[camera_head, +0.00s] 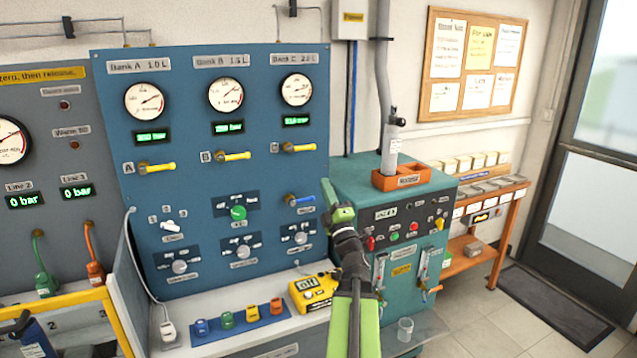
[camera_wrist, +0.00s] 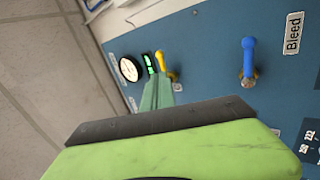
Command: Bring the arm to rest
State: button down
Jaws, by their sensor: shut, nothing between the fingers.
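My arm reaches up from the bottom of the head view, in front of the right edge of the blue panel (camera_head: 262,152). My green gripper (camera_head: 328,188) is shut and empty, pointing up and left. It appears just right of the blue bleed lever (camera_head: 299,200). In the wrist view the shut green fingers (camera_wrist: 157,92) point toward the panel's gauge side. The blue lever (camera_wrist: 248,60) with its "Bleed" label is off to the right there, apart from the fingers. A yellow lever (camera_wrist: 166,66) shows beyond the fingertips; whether they touch cannot be told.
A teal cabinet (camera_head: 375,205) with an orange holder (camera_head: 412,177) and a grey cylinder (camera_head: 391,150) stands behind my arm. A yellow meter (camera_head: 313,292) and a clear cup (camera_head: 405,329) are low near the arm. Open floor lies at the lower right, before a mat (camera_head: 553,306).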

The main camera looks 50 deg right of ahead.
jog(key=shift+v, duration=1.2)
jog(key=shift+s, duration=0.1)
